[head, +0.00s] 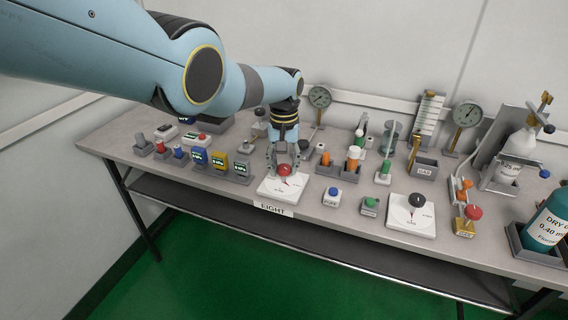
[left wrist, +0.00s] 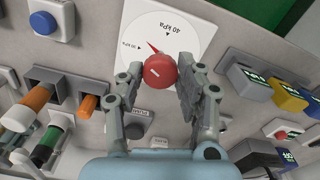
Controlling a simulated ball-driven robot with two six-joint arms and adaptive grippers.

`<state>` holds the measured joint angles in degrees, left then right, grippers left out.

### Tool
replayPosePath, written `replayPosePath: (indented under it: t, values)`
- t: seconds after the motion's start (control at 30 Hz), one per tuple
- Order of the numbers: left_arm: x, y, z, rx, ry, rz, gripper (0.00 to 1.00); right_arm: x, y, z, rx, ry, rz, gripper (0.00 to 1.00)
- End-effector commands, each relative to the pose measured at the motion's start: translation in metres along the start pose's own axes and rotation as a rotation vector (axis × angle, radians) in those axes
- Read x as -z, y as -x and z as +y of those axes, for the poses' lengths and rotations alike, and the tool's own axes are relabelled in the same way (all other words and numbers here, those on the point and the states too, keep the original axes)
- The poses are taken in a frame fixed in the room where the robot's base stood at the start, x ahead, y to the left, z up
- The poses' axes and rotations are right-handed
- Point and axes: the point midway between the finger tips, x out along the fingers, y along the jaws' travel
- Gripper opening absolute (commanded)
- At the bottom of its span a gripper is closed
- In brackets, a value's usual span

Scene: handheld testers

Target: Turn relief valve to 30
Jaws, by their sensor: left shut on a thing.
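A red round knob (head: 284,170) sits on a white square dial plate (head: 268,187) near the table's front edge. My left gripper (head: 284,158) reaches down over it from behind, its fingers shut on the knob's sides. In the left wrist view, the red knob (left wrist: 160,71) lies between the fingertips of my left gripper (left wrist: 163,76). A red pointer (left wrist: 153,47) sticks out from the knob toward the upper left, between the 40 kPa mark (left wrist: 182,28) and a second kPa mark at the left, whose number is hard to read. My right gripper is not in view.
A second white plate (head: 405,226) with a black knob (head: 417,200) stands to the right. Small testers with displays (head: 219,162) are close on the left. Blue (head: 332,196) and green (head: 370,206) button boxes stand to the right. Gauges and holders fill the back.

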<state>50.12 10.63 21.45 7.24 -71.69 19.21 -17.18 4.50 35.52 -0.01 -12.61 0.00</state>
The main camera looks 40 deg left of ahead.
Motion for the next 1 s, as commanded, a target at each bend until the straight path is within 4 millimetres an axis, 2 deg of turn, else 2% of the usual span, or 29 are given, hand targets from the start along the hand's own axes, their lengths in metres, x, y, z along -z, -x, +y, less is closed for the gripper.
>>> replayPosePath:
  t: [0.2, 0.5, 1.0]
  values:
    - [0.0017, 0.0015, 0.0, -0.001, 0.193, 0.004, 0.03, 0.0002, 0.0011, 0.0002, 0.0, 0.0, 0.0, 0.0]
    - [0.0018, 0.0016, 0.0001, -0.001, 0.394, 0.004, 0.03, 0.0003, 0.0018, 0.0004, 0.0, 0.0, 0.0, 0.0]
    - [0.0017, 0.0015, 0.0001, -0.002, 0.505, 0.004, 0.03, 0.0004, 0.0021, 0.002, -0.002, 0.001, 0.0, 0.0]
